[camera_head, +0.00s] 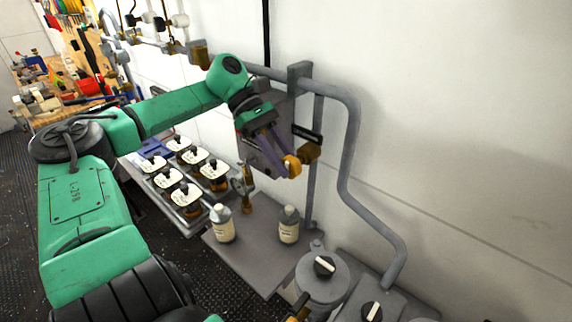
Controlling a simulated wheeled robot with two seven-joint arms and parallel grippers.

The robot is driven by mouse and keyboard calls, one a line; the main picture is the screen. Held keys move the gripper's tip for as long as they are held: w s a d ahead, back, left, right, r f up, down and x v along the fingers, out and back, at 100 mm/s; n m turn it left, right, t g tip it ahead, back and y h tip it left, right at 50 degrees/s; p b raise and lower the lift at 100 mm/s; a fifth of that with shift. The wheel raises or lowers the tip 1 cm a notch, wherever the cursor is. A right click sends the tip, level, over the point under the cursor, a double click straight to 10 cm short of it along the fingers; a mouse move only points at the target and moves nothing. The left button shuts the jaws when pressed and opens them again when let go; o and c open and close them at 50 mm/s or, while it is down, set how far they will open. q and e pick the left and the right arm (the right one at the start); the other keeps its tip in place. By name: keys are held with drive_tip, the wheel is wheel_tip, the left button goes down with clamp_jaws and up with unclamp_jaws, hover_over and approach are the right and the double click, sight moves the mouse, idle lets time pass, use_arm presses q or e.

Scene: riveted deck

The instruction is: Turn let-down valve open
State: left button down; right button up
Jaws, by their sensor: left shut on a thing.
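My left gripper (285,163) reaches in from the left along the wall pipework. My right gripper is out of view.
A grey bench (262,238) below holds two labelled bottles (222,224) (288,226). Several amber jars with white-labelled tops (197,156) stand to the left. A bent grey pipe (346,165) and lidded grey vessels (321,278) lie to the right. A cluttered tool bench stands far left.

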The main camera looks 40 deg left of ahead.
use_arm(q)
drive_tip(key=shift+f+h+b, duration=0.15)
drive_tip(key=shift+h+b, duration=0.25)
drive_tip(key=shift+h, duration=0.2)
drive_tip(key=c, duration=0.6)
unclamp_jaws()
drive_tip(key=shift+a, duration=0.1)
drive_tip(key=shift+a, duration=0.25)
drive_tip(key=b+v, duration=0.2)
drive_tip(key=v, duration=0.5)
